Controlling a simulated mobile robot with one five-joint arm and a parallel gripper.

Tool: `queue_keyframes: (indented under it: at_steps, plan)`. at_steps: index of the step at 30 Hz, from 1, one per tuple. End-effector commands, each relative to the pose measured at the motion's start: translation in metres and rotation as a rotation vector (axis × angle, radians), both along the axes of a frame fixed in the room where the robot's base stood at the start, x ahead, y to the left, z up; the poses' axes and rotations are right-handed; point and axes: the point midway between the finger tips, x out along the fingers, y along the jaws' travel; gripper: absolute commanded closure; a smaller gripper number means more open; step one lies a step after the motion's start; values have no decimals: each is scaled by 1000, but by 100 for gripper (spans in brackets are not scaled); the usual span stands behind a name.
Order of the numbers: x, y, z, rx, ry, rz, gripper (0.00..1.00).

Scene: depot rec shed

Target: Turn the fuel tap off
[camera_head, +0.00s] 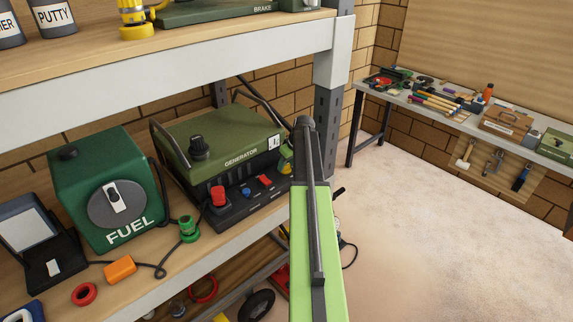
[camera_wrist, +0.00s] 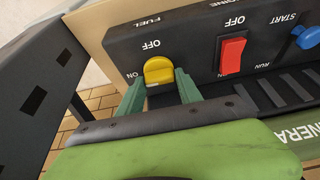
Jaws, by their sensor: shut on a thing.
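The yellow fuel tap (camera_wrist: 158,69) is on the generator's dark panel in the wrist view, beside the labels FUEL, OFF and ON. I cannot tell for certain which label it points to. My gripper (camera_wrist: 160,76) has its green fingers on either side of the tap and is shut on it. In the head view the green generator (camera_head: 235,130) stands on the shelf. My gripper (camera_head: 285,160) is at its right end, and my arm hides much of that part. A bit of yellow shows there between arm and panel.
A green box marked FUEL (camera_head: 92,205), with a dial, stands left of the generator. A shelf beam (camera_head: 170,84) runs above. The floor (camera_head: 420,240) at right is clear.

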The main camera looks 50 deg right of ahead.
Motion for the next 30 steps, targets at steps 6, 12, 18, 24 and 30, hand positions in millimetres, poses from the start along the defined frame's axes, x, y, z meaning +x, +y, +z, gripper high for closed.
queue_keyframes:
  at_steps: [6,12,18,24,30]
  plan:
    - [0,2,0,-1,0,-87,99]
    - [0,3,0,-2,0,-242,99]
    - [1,4,0,-2,-1,-432,99]
    - [3,5,0,-2,-1,-620,99]
    - [4,5,0,-3,0,-810,99]
